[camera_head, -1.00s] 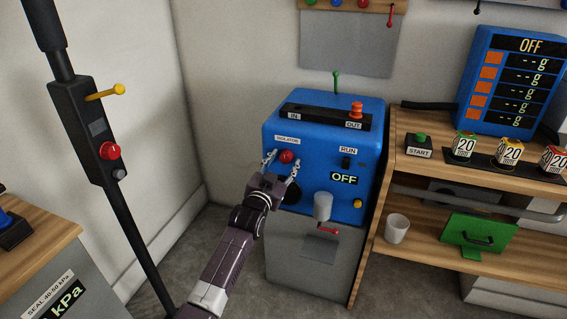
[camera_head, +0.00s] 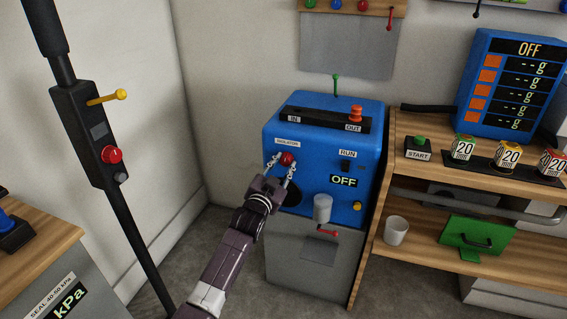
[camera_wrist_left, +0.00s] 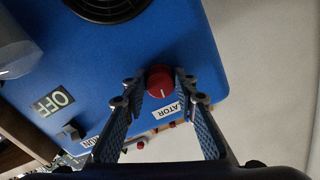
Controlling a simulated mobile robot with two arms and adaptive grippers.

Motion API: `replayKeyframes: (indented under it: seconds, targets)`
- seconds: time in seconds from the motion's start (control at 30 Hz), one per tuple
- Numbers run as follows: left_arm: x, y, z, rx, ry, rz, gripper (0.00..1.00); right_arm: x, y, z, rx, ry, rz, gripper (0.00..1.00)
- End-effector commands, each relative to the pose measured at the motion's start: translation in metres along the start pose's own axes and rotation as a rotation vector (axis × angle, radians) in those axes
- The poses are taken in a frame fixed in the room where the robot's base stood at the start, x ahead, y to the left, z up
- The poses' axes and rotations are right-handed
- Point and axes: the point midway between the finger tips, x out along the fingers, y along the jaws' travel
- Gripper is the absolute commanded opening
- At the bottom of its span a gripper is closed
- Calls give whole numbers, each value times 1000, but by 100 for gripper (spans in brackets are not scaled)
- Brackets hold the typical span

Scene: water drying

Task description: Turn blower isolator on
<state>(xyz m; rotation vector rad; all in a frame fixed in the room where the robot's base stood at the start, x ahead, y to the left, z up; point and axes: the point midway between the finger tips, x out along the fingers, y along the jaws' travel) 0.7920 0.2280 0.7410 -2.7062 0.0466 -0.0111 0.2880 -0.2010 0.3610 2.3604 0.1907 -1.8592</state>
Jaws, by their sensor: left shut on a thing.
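The red round isolator knob (camera_head: 288,158) sits on the front of the blue blower box (camera_head: 318,181), under its ISOLATOR label (camera_head: 288,143). My left gripper (camera_head: 281,166) has a finger on each side of the knob and is shut on it. In the left wrist view the knob (camera_wrist_left: 160,81) shows a white mark on its face, between the fingertips of my left gripper (camera_wrist_left: 160,90). The small display (camera_head: 343,181) on the box reads OFF. My right gripper is not in view.
A dark RUN switch (camera_head: 346,164) and a grey cylinder (camera_head: 322,207) are right of the knob. A wooden shelf (camera_head: 435,178) with a green START button (camera_head: 419,141) stands further right. A black post (camera_head: 92,135) with a yellow lever stands left.

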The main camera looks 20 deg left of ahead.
Motion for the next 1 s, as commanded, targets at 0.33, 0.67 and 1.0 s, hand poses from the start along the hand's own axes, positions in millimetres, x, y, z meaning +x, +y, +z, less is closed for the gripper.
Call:
replayKeyframes:
  seconds: [0.33,0.67,1.0]
  targets:
    - [0,-1,0,318,-3,2,2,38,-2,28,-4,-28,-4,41]
    - [0,-2,0,634,-1,2,2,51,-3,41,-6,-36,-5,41]
    - [0,-3,0,956,-1,2,2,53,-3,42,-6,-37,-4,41]
